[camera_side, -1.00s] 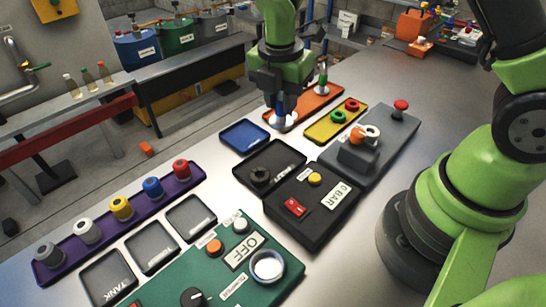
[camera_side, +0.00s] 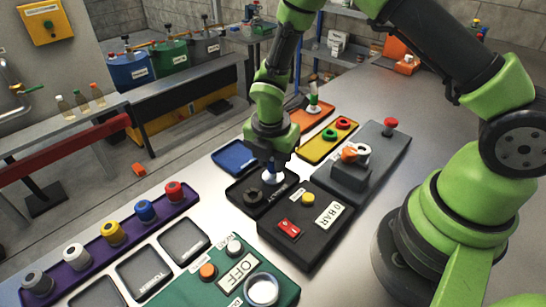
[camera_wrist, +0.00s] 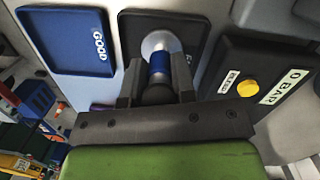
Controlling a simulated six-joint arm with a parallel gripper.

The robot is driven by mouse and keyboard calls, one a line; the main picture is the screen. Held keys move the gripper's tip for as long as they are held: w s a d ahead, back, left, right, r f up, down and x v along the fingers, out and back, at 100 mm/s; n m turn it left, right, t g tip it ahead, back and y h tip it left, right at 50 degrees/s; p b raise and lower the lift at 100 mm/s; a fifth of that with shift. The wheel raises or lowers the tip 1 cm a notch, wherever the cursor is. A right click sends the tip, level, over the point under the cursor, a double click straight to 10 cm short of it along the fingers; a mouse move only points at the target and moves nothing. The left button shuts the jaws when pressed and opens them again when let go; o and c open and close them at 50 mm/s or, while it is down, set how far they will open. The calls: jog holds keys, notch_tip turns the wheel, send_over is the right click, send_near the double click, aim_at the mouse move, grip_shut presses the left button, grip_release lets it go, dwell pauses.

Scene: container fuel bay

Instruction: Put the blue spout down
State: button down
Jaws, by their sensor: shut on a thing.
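The blue spout (camera_wrist: 157,66) has a blue body and a pale flared base (camera_side: 270,177). My gripper (camera_side: 271,162) is shut on it; the wrist view shows my two fingers (camera_wrist: 158,76) on either side of its body. The spout's flared end points down over the black tray (camera_side: 236,192), which also shows in the wrist view (camera_wrist: 197,24). I cannot tell whether the base touches the tray. The tray's label is only partly readable.
A blue tray marked GOOD (camera_wrist: 62,42) lies beside the black one, empty. A black gauge box (camera_side: 308,222) with red and yellow buttons stands close by. Behind are a yellow tray (camera_side: 313,151) with rings and an orange tray (camera_side: 300,117) with a green-and-white spout.

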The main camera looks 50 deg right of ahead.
jog(key=c, duration=0.9)
grip_release()
jog(key=shift+c, duration=0.2)
jog(key=s+r+m+t+y, duration=0.1)
jog(key=s+r+m, duration=0.25)
jog(key=r, duration=0.45)
jog(key=s+r+m+t, duration=0.15)
jog(key=r+m, duration=0.25)
jog(key=r, duration=0.4)
jog(key=s+r+m+t+y, duration=0.1)
jog(key=s+r+m, duration=0.25)
jog(key=r, duration=0.45)
jog(key=s+r+m+t+y, duration=0.1)
jog(key=s+r+m+t, duration=0.2)
jog(key=s+m, duration=0.6)
jog(key=shift+r+m, duration=0.25)
jog(key=shift+m, duration=2.35)
jog(key=shift+s+a, duration=0.1)
